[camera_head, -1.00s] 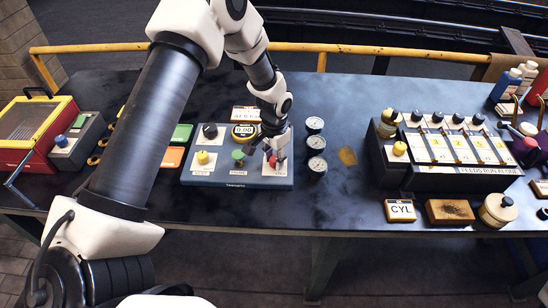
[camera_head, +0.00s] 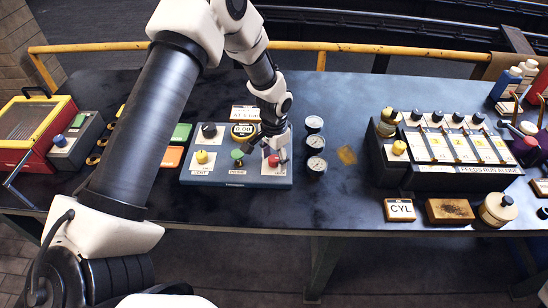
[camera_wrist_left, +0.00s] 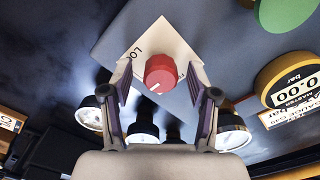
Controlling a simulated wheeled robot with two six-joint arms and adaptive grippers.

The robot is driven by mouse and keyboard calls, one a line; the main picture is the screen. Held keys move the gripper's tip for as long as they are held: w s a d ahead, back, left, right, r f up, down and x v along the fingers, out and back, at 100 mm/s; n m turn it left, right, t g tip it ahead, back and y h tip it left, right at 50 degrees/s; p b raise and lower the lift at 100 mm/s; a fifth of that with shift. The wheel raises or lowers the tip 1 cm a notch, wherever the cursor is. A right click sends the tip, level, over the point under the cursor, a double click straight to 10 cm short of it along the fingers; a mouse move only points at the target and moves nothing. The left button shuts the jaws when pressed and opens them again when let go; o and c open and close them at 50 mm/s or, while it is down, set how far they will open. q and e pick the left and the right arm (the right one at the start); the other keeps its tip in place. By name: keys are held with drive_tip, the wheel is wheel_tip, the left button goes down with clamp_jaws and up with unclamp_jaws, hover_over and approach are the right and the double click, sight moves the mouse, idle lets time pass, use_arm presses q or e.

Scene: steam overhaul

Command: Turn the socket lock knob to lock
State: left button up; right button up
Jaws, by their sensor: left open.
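The red knob (camera_head: 273,160) sits on a white label plate at the right end of the grey-blue panel (camera_head: 225,182). It also shows in the left wrist view (camera_wrist_left: 160,71), with a white mark toward the lower left of its face. My left gripper (camera_head: 280,153) is at the knob in the head view. In the left wrist view its fingers (camera_wrist_left: 160,82) stand open on either side of the knob, with a gap on both sides. My right gripper is not in view.
A yellow knob (camera_head: 202,157), a green knob (camera_head: 238,154) and a black knob (camera_head: 209,130) share the panel. A round gauge (camera_head: 243,131) reads 0.00. Small dials (camera_head: 316,142) stand just right of the panel.

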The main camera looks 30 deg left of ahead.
sight(274, 158)
use_arm(q)
wheel_tip(274, 158, up, 12)
idle(0.4)
idle(0.3)
